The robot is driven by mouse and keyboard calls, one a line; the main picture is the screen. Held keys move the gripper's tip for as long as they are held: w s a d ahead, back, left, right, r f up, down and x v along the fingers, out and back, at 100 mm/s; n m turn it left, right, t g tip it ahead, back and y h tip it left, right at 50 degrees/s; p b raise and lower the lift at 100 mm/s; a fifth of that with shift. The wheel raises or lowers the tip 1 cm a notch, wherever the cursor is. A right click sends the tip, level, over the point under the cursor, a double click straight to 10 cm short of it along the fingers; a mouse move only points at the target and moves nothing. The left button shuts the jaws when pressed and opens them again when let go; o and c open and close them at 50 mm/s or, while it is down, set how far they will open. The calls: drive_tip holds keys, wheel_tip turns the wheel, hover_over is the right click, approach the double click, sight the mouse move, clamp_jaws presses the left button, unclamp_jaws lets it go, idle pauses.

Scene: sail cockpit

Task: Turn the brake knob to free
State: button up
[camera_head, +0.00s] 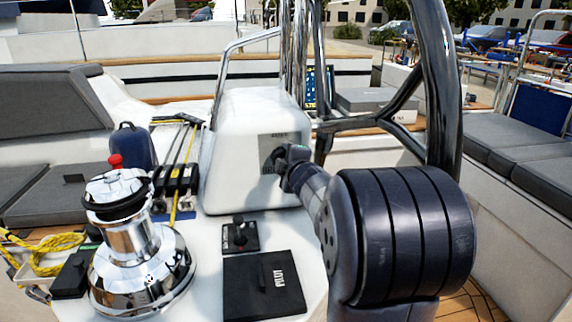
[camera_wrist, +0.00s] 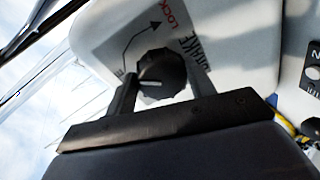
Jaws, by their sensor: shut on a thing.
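The brake knob (camera_wrist: 162,76) is a round black knob with a light pointer line, set on a grey label plate (camera_wrist: 130,35) with BRAKE and LOCK lettering and a curved arrow. In the wrist view the pointer line lies nearly across the picture, away from the red LOCK word. My gripper (camera_wrist: 160,92) has one finger on each side of the knob and is shut on it. In the head view my gripper (camera_head: 284,160) reaches the plate on the white pedestal (camera_head: 235,165); the knob is mostly hidden there behind the gripper.
A chrome winch (camera_head: 145,245) with a red top stands at the left. A small joystick (camera_head: 239,234) and a black PILOT panel (camera_head: 262,285) lie on the white console below. A large steering wheel rim (camera_head: 440,90) rises close to the right of my arm.

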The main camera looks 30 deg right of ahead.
drive_tip(key=shift+a+n+g+h+b, duration=0.1)
drive_tip(key=shift+n+g+h+b, duration=0.4)
drive_tip(key=shift+n, duration=1.25)
drive_tip(key=shift+a+n+h+b, duration=0.1)
drive_tip(key=shift+n+b, duration=0.7)
drive_tip(key=shift+n, duration=0.95)
drive_tip(key=o, duration=1)
drive_tip(key=shift+r, duration=0.1)
drive_tip(key=shift+c, duration=0.2)
drive_tip(key=p+v, duration=0.2)
drive_tip(key=v, duration=0.8)
drive_tip(key=shift+s, duration=0.35)
drive_tip(key=shift+a, duration=0.1)
